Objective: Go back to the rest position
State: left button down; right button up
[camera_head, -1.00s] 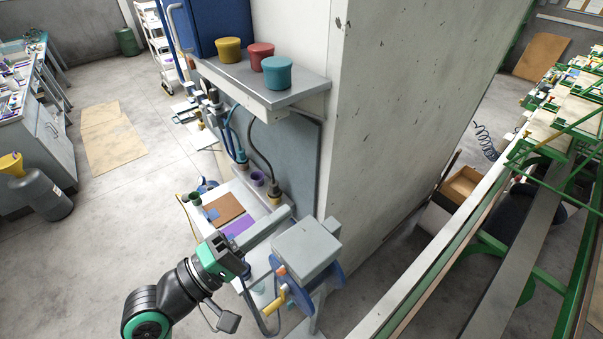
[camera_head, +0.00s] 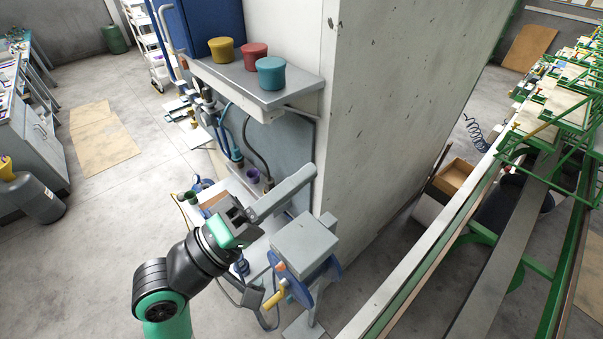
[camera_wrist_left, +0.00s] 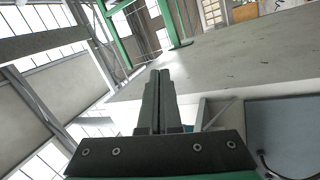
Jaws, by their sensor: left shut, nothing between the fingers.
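My left gripper (camera_head: 238,212) is in the middle of the head view, in front of the workbench at the wall. Its fingers are shut and empty, and they show side by side in the left wrist view (camera_wrist_left: 159,95). The fingers point up toward the wall and the roof there. In the head view the gripper overlaps the near end of a grey tube (camera_head: 285,194); I cannot tell whether they touch. My right gripper is not in view.
A blue-wheeled machine with a grey box top (camera_head: 304,240) stands close right of my arm. Above the bench, a metal shelf (camera_head: 260,97) holds a yellow pot (camera_head: 221,50), a red pot (camera_head: 254,57) and a teal pot (camera_head: 271,73). Open floor (camera_head: 110,220) lies to the left.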

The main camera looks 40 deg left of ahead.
pick_arm(q)
jog(key=shift+r, duration=0.1)
jog(key=s+d+r+m+t+y+p, duration=0.1)
jog(key=s+r+m+t+p, duration=0.2)
jog(key=r, duration=1.1)
jog(key=s+d+r+m+t+y+p, duration=0.1)
jog(key=r+m+t+p, duration=0.4)
jog(key=r, duration=1)
notch_tip(320, 180, down, 52)
jog(key=a+m+g+y+b, duration=0.1)
jog(key=a+m+y+b, duration=0.1)
jog(key=b, duration=5)
jog(key=shift+a+r+m+y+b, duration=0.3)
jog(key=shift+m+y, duration=0.2)
jog(key=shift+y, duration=0.4)
